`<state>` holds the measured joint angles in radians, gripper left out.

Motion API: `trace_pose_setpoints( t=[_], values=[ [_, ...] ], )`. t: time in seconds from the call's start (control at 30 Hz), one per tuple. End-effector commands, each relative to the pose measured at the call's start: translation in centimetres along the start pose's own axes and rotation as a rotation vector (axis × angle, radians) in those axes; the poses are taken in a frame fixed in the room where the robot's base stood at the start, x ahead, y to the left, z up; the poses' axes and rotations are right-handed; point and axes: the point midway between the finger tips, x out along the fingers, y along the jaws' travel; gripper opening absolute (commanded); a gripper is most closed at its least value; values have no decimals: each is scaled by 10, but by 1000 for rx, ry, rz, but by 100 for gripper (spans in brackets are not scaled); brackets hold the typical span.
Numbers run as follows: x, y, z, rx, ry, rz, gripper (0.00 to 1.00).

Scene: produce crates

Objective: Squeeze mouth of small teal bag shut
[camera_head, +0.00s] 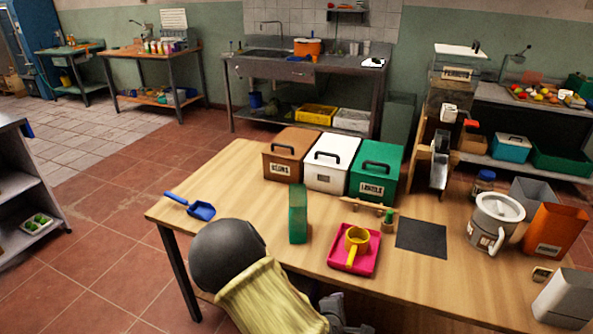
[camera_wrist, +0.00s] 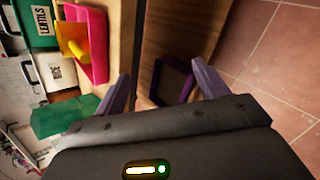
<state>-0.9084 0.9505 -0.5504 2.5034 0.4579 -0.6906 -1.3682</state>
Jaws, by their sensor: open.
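An upright green, slightly teal bag-like thing (camera_head: 298,213) stands on the wooden table left of the pink tray; I take it for the small teal bag. In the wrist view a green thing (camera_wrist: 65,117) that looks like it lies left of my gripper, outside the fingers. Its mouth cannot be made out. My gripper (camera_wrist: 163,88) is open, its two purple-grey fingers apart with nothing held between them. In the head view only part of it shows at the table's front edge, low in the picture, beside my arm.
The pink tray (camera_head: 340,262) holds a yellow scoop (camera_head: 356,240). Brown (camera_head: 286,165), white (camera_head: 324,170) and green (camera_head: 372,185) lidded bins stand behind. A blue scoop (camera_head: 190,206) lies at left. A purple-edged dark square (camera_wrist: 172,80) shows beyond the fingers.

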Motion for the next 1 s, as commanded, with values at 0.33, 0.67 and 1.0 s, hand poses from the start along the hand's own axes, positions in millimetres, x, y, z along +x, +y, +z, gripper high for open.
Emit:
trace_pose_setpoints(
  t=[0.33,0.67,1.0],
  values=[
    [-46,0,24,753,97,-397,73],
    [-118,20,78,1303,44,-633,73],
    [-170,20,120,1583,-96,-690,73]
  ],
)
